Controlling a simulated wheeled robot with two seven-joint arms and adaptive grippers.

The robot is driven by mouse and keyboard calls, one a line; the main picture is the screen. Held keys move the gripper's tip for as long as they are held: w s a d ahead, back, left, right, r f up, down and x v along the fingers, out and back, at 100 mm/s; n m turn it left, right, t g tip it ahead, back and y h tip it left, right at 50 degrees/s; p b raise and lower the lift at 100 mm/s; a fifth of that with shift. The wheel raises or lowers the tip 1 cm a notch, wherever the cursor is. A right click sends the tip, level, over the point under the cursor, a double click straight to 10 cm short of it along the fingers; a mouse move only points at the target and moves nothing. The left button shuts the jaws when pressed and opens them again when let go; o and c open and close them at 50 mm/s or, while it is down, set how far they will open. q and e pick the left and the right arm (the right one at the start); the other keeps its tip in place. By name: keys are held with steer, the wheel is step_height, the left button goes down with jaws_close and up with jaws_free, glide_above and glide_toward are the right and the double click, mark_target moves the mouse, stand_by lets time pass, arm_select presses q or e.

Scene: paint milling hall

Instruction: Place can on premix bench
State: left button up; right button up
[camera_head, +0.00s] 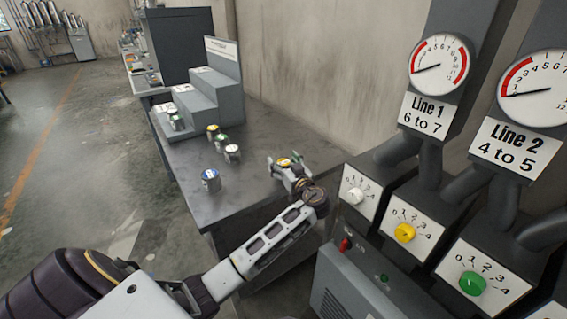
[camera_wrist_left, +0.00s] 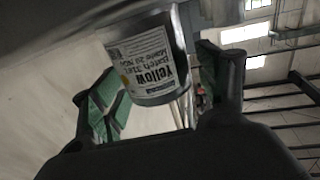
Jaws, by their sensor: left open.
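A grey can labelled "Yellow" (camera_wrist_left: 150,65) shows upside down in the left wrist view, its base end toward the dark bench surface at the top. Its yellow lid (camera_head: 284,161) shows in the head view, over the right part of the dark bench (camera_head: 262,205); the gripper partly hides the can. My left gripper (camera_head: 290,168) is open at this can. In the left wrist view its green-padded fingers (camera_wrist_left: 155,100) are spread, one on each side of the can, with a visible gap. My right gripper is in neither view.
A blue-lidded can (camera_head: 211,180), a white-lidded can (camera_head: 232,153), a green-lidded can (camera_head: 222,141) and a yellow-lidded can (camera_head: 213,131) stand left on the bench. A stepped stand (camera_head: 209,92) is behind them. Dial boxes (camera_head: 360,193) and gauges (camera_head: 439,66) are at right.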

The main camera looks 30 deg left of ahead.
arm_select(q)
steer(key=shift+r, duration=0.15)
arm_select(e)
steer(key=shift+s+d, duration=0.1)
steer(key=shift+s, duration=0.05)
arm_select(q)
steer(key=shift+v, duration=0.9)
steer(key=v, duration=1)
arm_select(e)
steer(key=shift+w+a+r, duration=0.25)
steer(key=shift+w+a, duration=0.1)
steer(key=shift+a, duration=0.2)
arm_select(q)
steer(key=shift+d, duration=0.1)
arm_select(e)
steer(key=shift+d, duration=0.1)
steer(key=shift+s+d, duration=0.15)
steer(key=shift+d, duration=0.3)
